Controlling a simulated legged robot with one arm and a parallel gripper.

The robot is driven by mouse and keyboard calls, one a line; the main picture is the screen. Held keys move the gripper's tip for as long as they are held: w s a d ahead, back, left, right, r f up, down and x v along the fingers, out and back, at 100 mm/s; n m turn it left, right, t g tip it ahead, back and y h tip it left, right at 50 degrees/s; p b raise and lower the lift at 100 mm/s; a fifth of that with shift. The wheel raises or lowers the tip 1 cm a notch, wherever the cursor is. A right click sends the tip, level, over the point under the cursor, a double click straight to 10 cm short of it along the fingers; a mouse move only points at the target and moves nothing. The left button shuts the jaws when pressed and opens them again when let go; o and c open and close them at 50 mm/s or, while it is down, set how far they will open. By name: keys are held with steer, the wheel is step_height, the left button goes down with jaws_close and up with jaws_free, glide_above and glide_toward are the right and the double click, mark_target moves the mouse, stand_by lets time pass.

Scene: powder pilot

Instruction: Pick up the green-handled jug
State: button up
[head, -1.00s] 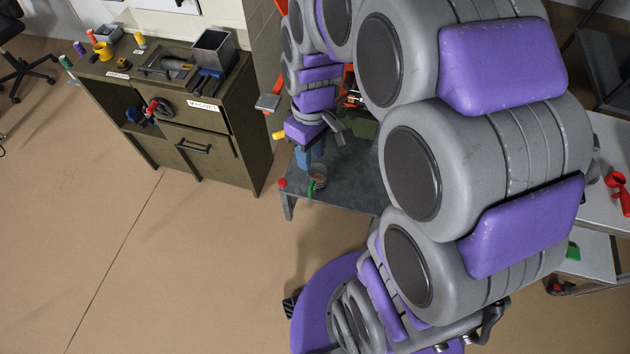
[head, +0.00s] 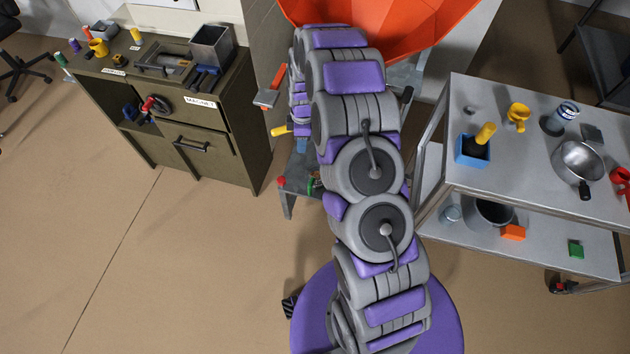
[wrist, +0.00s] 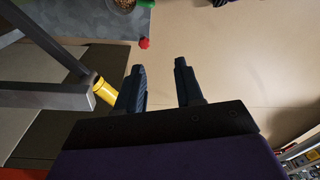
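The green-handled jug (head: 315,181) stands on a low grey table, mostly hidden behind my arm in the head view. In the wrist view the jug (wrist: 122,4) is cut off by the top edge, with brownish contents and part of its green handle (wrist: 146,3) showing. My gripper (wrist: 159,65) is open, its two dark fingers apart with nothing between them but floor behind. The jug lies beyond the fingertips, above and left of them in the wrist view. In the head view my gripper is largely hidden by my arm.
A red knob (head: 281,181) is at the low table's (head: 296,187) corner. A yellow cylinder (wrist: 105,92) is left of my fingers. A steel cart (head: 520,170) with containers stands right; a drawer cabinet (head: 195,140) stands left. Floor between is clear.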

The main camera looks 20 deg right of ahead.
steer(key=w+d+f+n, duration=0.2)
steer(key=d+f, duration=0.1)
steer(key=f, duration=0.9)
steer(key=n+h+b, duration=0.1)
steer(key=n, duration=0.1)
glide_above(317, 187)
step_height(317, 187, down, 8)
steer(key=shift+w+f, duration=0.1)
steer(key=shift+f, duration=0.1)
steer(key=shift+f+b, duration=1.35)
steer(key=shift+f, duration=4.65)
jaws_close()
